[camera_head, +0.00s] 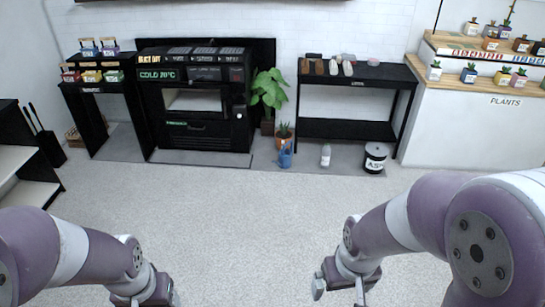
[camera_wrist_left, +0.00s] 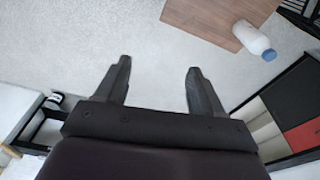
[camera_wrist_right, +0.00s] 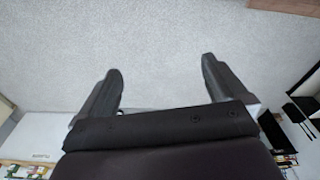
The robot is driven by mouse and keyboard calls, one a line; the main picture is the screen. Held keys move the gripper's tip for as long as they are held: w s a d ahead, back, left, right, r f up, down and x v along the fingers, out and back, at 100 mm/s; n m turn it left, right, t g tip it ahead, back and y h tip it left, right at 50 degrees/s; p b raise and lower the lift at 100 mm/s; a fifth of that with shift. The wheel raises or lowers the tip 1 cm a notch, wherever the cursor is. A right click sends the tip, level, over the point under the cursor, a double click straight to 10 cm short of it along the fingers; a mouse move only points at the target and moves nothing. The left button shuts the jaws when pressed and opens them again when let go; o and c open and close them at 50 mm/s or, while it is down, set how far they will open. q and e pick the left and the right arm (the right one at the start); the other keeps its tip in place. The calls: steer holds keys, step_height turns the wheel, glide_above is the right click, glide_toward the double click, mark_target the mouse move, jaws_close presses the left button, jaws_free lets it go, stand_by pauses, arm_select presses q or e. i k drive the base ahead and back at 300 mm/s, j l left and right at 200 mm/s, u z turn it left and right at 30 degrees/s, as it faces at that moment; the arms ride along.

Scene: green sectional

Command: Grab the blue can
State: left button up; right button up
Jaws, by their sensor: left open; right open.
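A small blue watering can (camera_head: 285,156) stands on the grey strip of floor by the back wall, in front of a small potted plant (camera_head: 284,134). It is the only blue can I see, and neither wrist view shows it. My right gripper (camera_head: 340,289) is open and empty in the near foreground, well short of the can. Its two fingers also show apart in the right wrist view (camera_wrist_right: 161,67). My left gripper (camera_wrist_left: 159,68) is open and empty over pale floor. In the head view only part of it shows at the bottom edge.
A black oven unit (camera_head: 195,100) stands left. The pale floor (camera_head: 240,215) between is clear. The left wrist view shows a white bottle (camera_wrist_left: 249,37).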

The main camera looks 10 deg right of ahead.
mark_target(285, 155)
steer(key=z, duration=0.35)
steer(key=i, duration=2.75)
steer(key=i+z, duration=0.15)
steer(key=i, duration=0.3)
steer(key=i+j+z, duration=0.15)
steer(key=i, duration=0.3)
steer(key=i+j+z, duration=0.15)
steer(key=i, duration=0.3)
steer(key=i+j+z, duration=0.15)
steer(key=i+j, duration=0.15)
steer(key=i, duration=0.15)
